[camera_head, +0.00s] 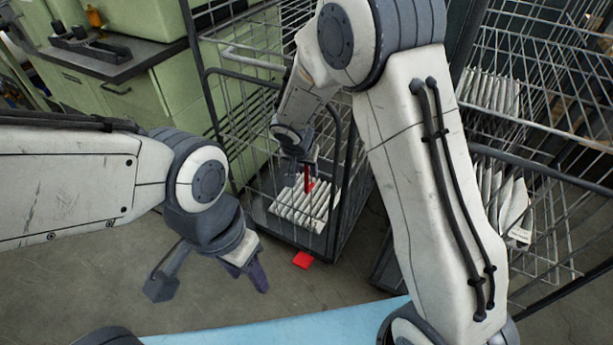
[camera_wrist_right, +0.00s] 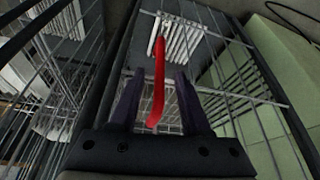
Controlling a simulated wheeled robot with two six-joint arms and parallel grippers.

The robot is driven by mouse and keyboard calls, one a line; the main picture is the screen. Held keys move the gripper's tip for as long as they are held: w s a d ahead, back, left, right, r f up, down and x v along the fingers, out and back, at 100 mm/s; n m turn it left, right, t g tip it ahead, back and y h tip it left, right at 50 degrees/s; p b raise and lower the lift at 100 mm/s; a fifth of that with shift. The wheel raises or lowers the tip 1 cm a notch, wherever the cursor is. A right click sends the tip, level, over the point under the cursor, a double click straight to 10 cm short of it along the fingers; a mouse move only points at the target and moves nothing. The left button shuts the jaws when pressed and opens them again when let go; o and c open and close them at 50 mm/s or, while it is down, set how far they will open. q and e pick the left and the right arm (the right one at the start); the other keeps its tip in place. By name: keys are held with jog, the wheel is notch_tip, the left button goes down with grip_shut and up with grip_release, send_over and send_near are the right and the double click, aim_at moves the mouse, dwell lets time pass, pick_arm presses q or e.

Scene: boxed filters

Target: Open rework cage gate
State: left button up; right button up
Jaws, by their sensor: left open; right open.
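The wire rework cage (camera_head: 347,185) stands in the middle of the head view, with dark posts and a dark base. A red handle (camera_head: 308,181) shows at its front. My right gripper (camera_head: 301,168) is at the red handle, partly hidden by its own wrist. In the right wrist view, the long red handle (camera_wrist_right: 159,80) lies between the two spread fingers of that gripper (camera_wrist_right: 158,78); I cannot tell whether they touch it. My left gripper (camera_head: 208,281) is open and empty, left of the cage and away from it. The gate's exact edges are hard to make out.
White pleated filters (camera_head: 300,206) stand on the cage's base. A red piece (camera_head: 302,260) is at floor level in front. Another wire cage (camera_head: 545,110) with filters is at the right. Green cabinets (camera_head: 140,95) stand behind left. A blue surface (camera_head: 270,330) is nearest me.

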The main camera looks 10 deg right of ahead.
aim_at(306, 172)
jog(key=shift+x, duration=1.9)
grip_shut()
jog(key=shift+s, duration=0.1)
